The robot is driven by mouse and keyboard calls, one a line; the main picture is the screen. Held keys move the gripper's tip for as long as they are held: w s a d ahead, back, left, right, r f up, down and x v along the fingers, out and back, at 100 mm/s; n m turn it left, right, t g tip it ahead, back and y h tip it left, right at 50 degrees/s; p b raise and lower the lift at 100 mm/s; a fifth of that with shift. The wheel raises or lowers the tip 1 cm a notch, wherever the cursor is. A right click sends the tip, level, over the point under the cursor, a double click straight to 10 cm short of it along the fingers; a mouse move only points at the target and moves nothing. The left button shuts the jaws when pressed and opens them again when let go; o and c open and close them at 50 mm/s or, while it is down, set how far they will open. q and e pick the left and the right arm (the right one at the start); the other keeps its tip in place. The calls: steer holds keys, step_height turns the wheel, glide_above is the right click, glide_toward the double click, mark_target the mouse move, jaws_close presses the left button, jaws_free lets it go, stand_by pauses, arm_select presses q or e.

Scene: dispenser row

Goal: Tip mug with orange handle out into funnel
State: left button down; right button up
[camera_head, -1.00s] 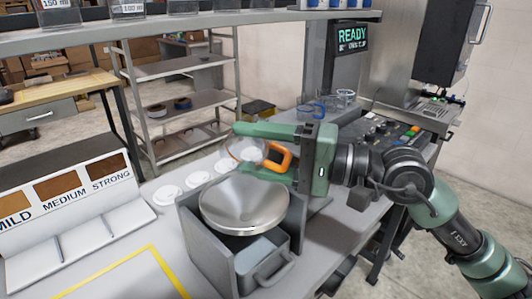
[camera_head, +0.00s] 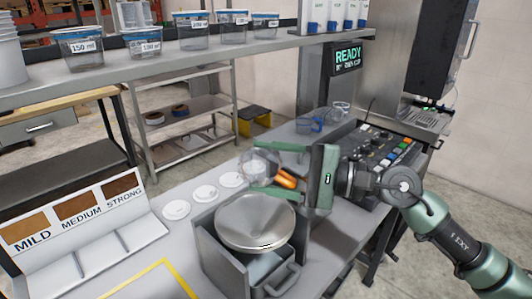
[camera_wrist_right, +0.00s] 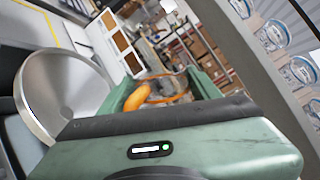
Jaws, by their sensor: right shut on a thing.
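The glass mug with the orange handle (camera_head: 286,180) is held by my right gripper (camera_head: 278,168), which is shut on it. The mug's clear body (camera_head: 257,165) is tilted, above and behind the funnel's far rim. In the right wrist view the orange handle (camera_wrist_right: 137,97) and the mug's clear body (camera_wrist_right: 166,87) show between the green fingers. I cannot tell whether anything is in the mug. The metal funnel (camera_head: 254,222) sits on a grey stand (camera_head: 215,255); it also shows in the right wrist view (camera_wrist_right: 62,92). My left gripper is not in view.
A grey bin with a handle (camera_head: 283,280) sits under the funnel. White discs (camera_head: 204,193) lie behind the stand. A MILD/MEDIUM/STRONG board (camera_head: 75,225) stands left. Clear mugs (camera_head: 309,124) stand near the READY screen (camera_head: 348,57). A shelf with labelled tubs (camera_head: 190,45) crosses above.

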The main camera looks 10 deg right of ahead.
steer(key=r+m+p, duration=0.1)
steer(key=m+p, duration=0.2)
steer(key=p, duration=0.2)
steer(key=w+r+m+p, duration=0.1)
steer(key=m+p, duration=0.2)
steer(key=p, duration=0.2)
steer(key=w+d+r+m+p, duration=0.1)
steer(key=m+p, duration=0.2)
steer(key=p, duration=0.1)
steer(key=shift+p, duration=0.4)
steer(key=m+p, duration=0.1)
steer(key=m, duration=0.2)
steer(key=shift+w+r, duration=0.1)
steer(key=shift+m+p, duration=0.35)
steer(key=shift+m, duration=0.05)
steer(key=shift+d, duration=0.1)
